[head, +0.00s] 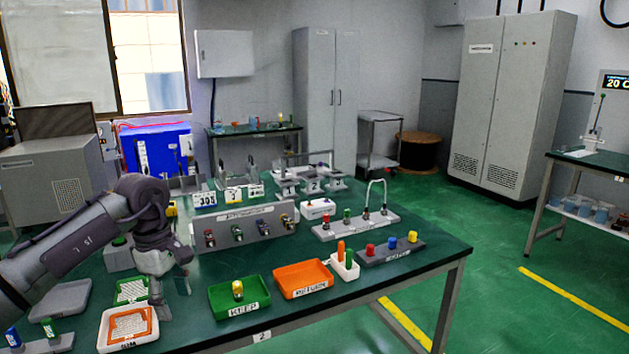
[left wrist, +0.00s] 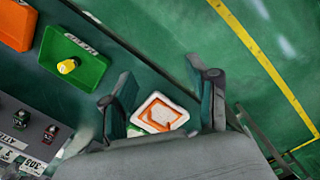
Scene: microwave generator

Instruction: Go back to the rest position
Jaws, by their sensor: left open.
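My left gripper (head: 172,287) points down above the green-topped table (head: 335,307), just behind the orange-and-white tray (head: 128,328) at the front left. In the left wrist view my left gripper (left wrist: 165,90) has its two fingers spread wide apart with nothing between them. The orange-and-white tray (left wrist: 160,114) shows below, between the fingers. My right gripper is in neither view.
A green KEEP tray (head: 240,298) holds a yellow-topped piece (head: 238,290). An orange tray (head: 302,279) stands right of it. A panel with several connectors (head: 243,228) stands behind. Green floor (head: 520,300) lies open to the right.

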